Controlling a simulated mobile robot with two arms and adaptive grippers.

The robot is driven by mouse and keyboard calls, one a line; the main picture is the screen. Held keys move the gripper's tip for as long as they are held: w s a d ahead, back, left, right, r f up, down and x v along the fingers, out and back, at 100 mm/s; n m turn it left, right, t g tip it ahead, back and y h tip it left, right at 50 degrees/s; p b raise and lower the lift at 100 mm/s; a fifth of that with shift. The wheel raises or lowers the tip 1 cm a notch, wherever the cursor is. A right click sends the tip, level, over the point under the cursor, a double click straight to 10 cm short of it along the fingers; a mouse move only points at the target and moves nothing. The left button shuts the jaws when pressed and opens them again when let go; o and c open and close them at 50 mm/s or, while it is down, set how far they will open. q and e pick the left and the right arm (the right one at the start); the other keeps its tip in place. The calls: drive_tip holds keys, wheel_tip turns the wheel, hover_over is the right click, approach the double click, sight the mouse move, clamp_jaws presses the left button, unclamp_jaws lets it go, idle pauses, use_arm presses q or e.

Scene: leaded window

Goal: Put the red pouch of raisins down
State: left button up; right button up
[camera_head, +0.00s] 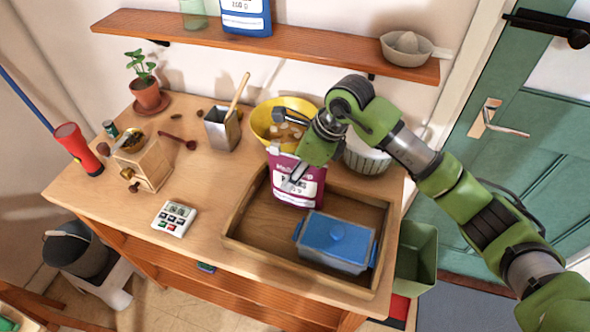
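The red pouch of raisins (309,190), dark red with a white label, is upright at the back of the wooden tray (240,222). Its base appears to be on the tray floor. My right gripper (284,143) is at the pouch's top, coming from the right. Its fingers are spread wide: one reaches over the yellow bowl behind, the other overlaps the pouch's front and hides part of the label. Contact with the pouch cannot be made out. My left gripper is not in view.
A blue-lidded box (338,240) fills the tray's front right. Behind are a yellow bowl (262,120), a ribbed bowl (366,160) and a metal tin (222,130). A timer (174,219) lies left of the tray. The tray's front left is clear.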

drive_tip(key=shift+r+p, duration=0.25)
drive_tip(key=shift+p, duration=0.05)
drive_tip(key=b+v, duration=0.3)
drive_tip(key=v, duration=0.7)
drive_tip(key=shift+d+r+b, duration=0.15)
drive_tip(key=shift+r+b, duration=0.05)
drive_tip(key=shift+b, duration=0.1)
drive_tip(key=shift+s+d+r, duration=0.15)
drive_tip(key=shift+d+r, duration=0.1)
drive_tip(key=shift+r, duration=0.4)
drive_tip(key=shift+f, duration=0.1)
